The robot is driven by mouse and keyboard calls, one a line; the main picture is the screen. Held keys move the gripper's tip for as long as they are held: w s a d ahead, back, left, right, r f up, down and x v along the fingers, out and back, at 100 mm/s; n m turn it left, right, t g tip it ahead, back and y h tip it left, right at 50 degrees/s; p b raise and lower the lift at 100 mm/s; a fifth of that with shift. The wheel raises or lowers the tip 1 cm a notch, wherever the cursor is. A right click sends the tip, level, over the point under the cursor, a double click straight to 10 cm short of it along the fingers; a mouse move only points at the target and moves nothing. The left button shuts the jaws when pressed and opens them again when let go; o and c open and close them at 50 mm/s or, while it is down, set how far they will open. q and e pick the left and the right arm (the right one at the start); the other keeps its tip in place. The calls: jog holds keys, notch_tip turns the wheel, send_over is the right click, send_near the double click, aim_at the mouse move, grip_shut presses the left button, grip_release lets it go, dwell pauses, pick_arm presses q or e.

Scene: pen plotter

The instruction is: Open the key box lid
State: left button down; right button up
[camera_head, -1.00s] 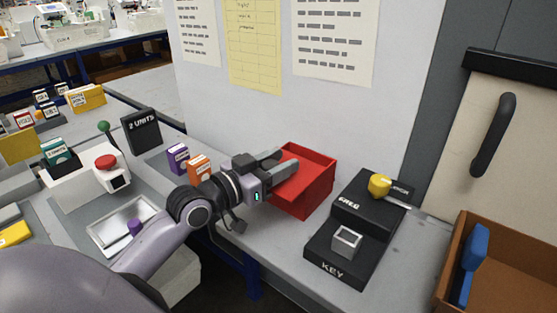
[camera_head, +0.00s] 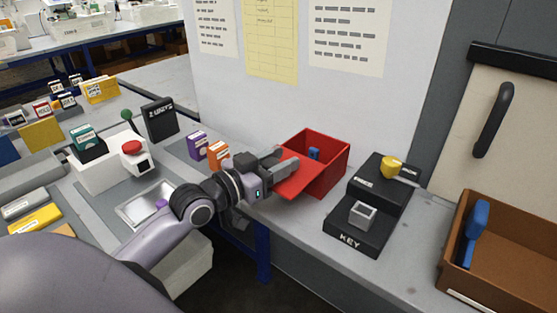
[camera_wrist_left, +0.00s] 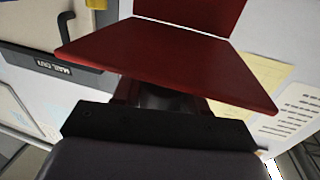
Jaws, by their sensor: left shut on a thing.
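The red key box (camera_head: 328,172) stands on the grey bench against the white wall panel. Its top is open and a small blue thing (camera_head: 314,153) shows inside. The red lid (camera_head: 298,182) is swung out on the box's left side and slopes down toward the front. My left gripper (camera_head: 279,162) is shut on the lid. In the left wrist view the lid (camera_wrist_left: 165,62) fills the middle, above my dark gripper; the fingertips are mostly hidden. My right gripper is not in view.
A black stepped stand (camera_head: 375,192) marked KEY, with a grey square socket (camera_head: 362,214) and a yellow-headed thing (camera_head: 391,167), stands to the right. A brown bin (camera_head: 510,262) is at far right. Purple and orange boxes (camera_head: 217,154) stand behind my left arm.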

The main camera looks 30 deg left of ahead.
pick_arm(q)
jog(key=c, duration=0.7)
grip_release()
jog(key=b+v, duration=0.1)
jog(key=v, duration=0.6)
jog(key=shift+r, duration=0.1)
